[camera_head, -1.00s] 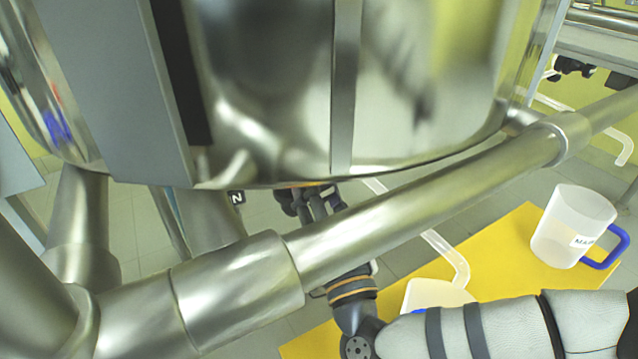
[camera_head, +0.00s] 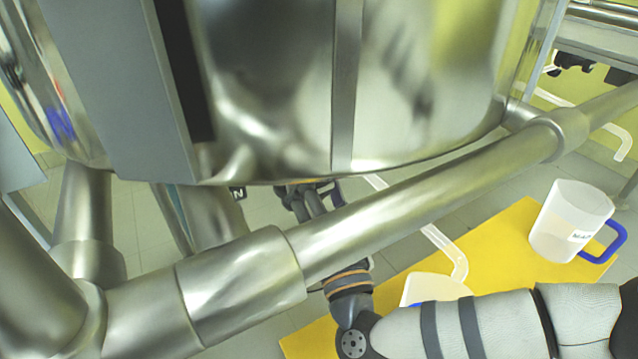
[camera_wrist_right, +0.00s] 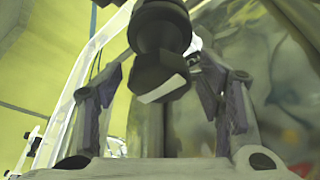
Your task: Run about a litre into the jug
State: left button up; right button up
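A translucent white jug (camera_head: 566,222) with a blue handle and a small label stands upright on a yellow mat (camera_head: 485,262) at the right of the head view. A second white vessel (camera_head: 434,289) is mostly hidden behind my right arm. The steel-clad reactor (camera_head: 270,90) fills the upper part of the head view. My right gripper (camera_head: 312,198) is under it, partly hidden by a steel pipe. In the right wrist view, its two fingers (camera_wrist_right: 160,95) stand apart, on either side of a dark valve-like part (camera_wrist_right: 160,55); I see no clear contact. My left gripper is out of view.
A thick steel frame pipe (camera_head: 420,205) crosses in front of my right forearm and gripper. White bent tubes (camera_head: 447,250) show beyond it. Another bench or frame (camera_head: 600,40) stands at the far right.

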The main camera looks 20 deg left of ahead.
jog(key=v, duration=1.2)
